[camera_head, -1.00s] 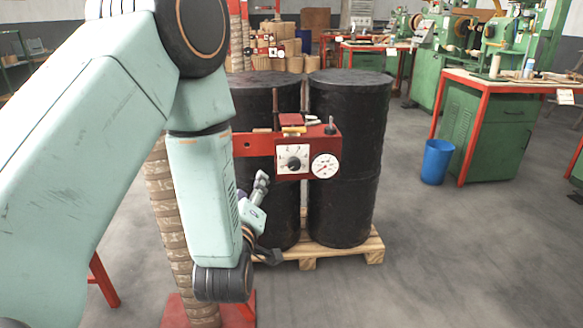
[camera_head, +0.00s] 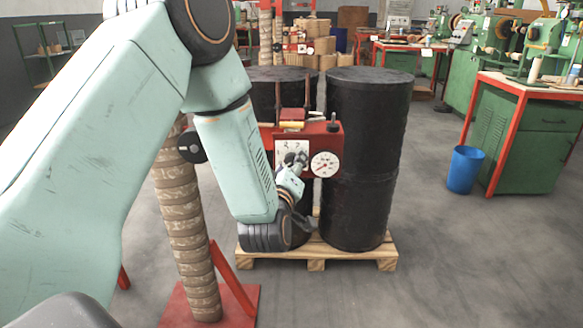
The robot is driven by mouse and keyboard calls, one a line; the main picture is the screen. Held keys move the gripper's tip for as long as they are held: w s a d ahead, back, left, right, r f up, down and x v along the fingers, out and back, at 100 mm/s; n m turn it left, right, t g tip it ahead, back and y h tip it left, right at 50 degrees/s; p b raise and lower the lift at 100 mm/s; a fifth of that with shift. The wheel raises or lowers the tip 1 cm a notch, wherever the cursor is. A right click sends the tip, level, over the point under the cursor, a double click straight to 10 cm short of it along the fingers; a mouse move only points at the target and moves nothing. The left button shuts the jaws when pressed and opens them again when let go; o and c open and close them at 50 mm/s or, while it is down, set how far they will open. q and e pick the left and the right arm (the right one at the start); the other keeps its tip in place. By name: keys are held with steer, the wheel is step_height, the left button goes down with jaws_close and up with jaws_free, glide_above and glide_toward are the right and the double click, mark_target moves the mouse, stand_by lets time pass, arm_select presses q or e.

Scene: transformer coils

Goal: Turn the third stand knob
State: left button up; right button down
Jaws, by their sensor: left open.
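The red stand box (camera_head: 318,130) stands in front of two black drums. Its front has a white dial plate (camera_head: 281,149) with a dark knob (camera_head: 291,157) and, to the right, a round white gauge (camera_head: 324,164). My left arm comes in from the left, and my left gripper (camera_head: 300,161) is open in front of the dial plate. Its fingers overlap the knob and partly hide it. I cannot tell whether they touch it or how the knob is turned. My right gripper is out of view.
The black drums (camera_head: 367,110) stand on a wooden pallet (camera_head: 345,255). A wrapped coil column (camera_head: 185,225) on a red base (camera_head: 240,300) stands to the left. A blue bin (camera_head: 464,170) and a green workbench (camera_head: 515,140) are at right. The floor at front right is clear.

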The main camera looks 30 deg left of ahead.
arm_select(q)
steer(key=shift+w+a, duration=0.2)
steer(key=shift+w, duration=0.15)
steer(key=shift+c, duration=0.2)
jaws_close()
